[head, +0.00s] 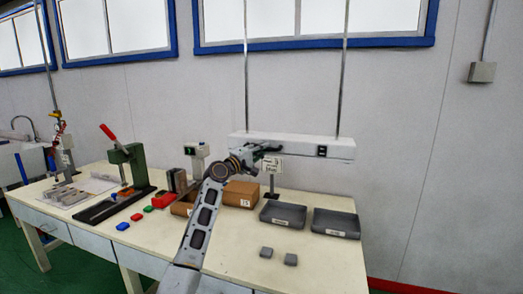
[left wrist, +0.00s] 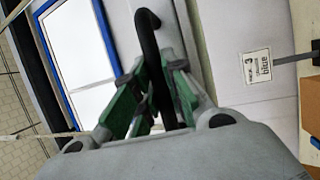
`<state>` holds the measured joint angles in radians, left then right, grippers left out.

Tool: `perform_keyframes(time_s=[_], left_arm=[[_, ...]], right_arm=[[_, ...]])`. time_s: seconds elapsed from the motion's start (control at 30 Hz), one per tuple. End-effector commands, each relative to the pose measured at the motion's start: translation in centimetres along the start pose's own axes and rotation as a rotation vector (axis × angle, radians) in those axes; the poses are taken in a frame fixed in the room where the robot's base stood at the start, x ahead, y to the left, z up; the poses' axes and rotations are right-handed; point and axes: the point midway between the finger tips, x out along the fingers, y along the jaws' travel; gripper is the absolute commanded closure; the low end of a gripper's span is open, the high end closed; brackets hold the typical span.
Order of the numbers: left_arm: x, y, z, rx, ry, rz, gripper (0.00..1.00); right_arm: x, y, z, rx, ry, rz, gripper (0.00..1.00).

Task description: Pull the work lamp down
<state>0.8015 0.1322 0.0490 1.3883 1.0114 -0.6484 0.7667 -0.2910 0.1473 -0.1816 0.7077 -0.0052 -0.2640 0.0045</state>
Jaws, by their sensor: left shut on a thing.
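The work lamp (head: 305,147) is a long white bar hanging on two thin rods above the back of the table, in the head view. My left gripper (head: 263,151) is at the front of the lamp, left of its middle. In the left wrist view the green fingers of my left gripper (left wrist: 156,92) are closed around a black hooked handle (left wrist: 147,22). The hook's curved end sticks out past the fingertips. Where the handle joins the lamp is not clear. My right gripper is not in view.
Two grey trays (head: 336,223) stand on the table's right part, behind two small grey blocks (head: 266,252). Cardboard boxes (head: 241,194) and a small sign (head: 272,165) are close to my left arm. A green press (head: 138,165) with a red lever stands further left.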

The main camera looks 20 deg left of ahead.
Motion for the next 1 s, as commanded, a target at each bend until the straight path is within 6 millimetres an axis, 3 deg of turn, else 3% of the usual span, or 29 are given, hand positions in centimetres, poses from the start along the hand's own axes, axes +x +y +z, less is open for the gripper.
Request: perform_keyframes(time_s=[0.03,0.07,0.2,0.67,1.0], left_arm=[[0.0,-1.2,0.2,-0.003,-0.007,-0.020,1.00],[0.0,-1.2,0.2,-0.003,-0.007,-0.020,0.83],[0.0,-1.1,0.2,-0.003,-0.007,-0.019,0.65],[-0.2,-0.6,0.1,-0.001,-0.003,-0.009,0.65],[-2.2,-0.6,0.0,-0.002,-0.002,-0.009,0.65]], right_arm=[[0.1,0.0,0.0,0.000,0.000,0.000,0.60],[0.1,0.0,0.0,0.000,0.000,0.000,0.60],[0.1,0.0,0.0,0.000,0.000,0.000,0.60],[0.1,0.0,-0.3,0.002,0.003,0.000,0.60],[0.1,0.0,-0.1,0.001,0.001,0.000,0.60]])
